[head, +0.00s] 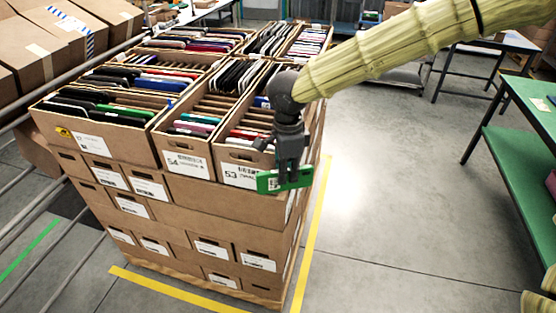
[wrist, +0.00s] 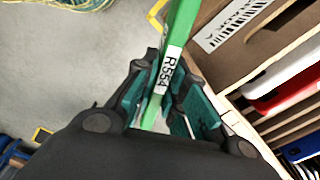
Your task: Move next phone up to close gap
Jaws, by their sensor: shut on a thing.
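My gripper (head: 291,168) is shut on a green phone (head: 268,183), in front of the near right carton corner in the head view. In the wrist view my gripper (wrist: 168,105) has the green phone (wrist: 178,38) between its fingers, with a white label reading R554 on its edge. The phone is outside the carton (wrist: 262,52), to its left in the wrist view. The carton marked 53 (head: 238,172) holds phones standing in slots, including red and white ones (wrist: 292,88). My arm hides part of that carton in the head view.
The carton marked 54 (head: 187,163) stands left of carton 53, with more phone cartons behind, all on a stacked pallet. A roller rail (head: 60,215) runs along the left. A green-shelved table (head: 520,165) stands at the right. The floor between is open.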

